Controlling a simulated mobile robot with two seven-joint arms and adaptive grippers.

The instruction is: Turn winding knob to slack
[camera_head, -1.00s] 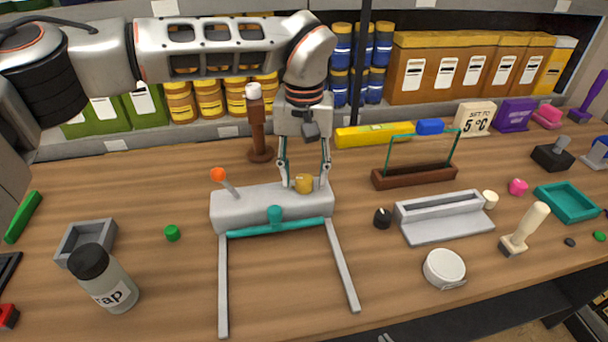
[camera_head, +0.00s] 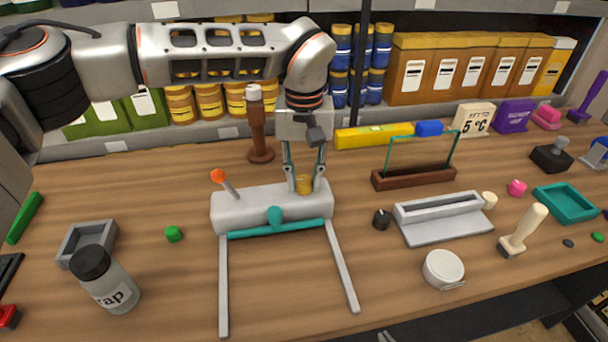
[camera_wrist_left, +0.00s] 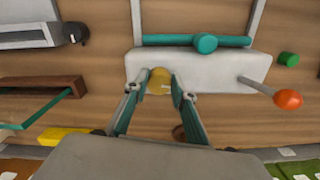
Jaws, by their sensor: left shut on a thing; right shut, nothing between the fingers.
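The winding knob (camera_head: 304,184) is a yellow, round knob on top of a light grey block (camera_head: 260,208). The block has an orange-tipped lever (camera_head: 218,177) on its left, a teal bar (camera_head: 275,227) along its front and two grey rails toward the table's front. My left gripper (camera_head: 305,186) comes down from above with its fingers shut on the knob, one on each side. In the left wrist view the yellow knob (camera_wrist_left: 159,82) shows between the two teal fingers. My right gripper is not in either view.
A brown post (camera_head: 257,130) stands behind the block. A grey open box (camera_head: 88,243) and a bottle (camera_head: 105,280) stand at left, with a small green knob (camera_head: 173,234) nearby. A black knob (camera_head: 381,219) and a grey tray (camera_head: 440,232) are at right.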

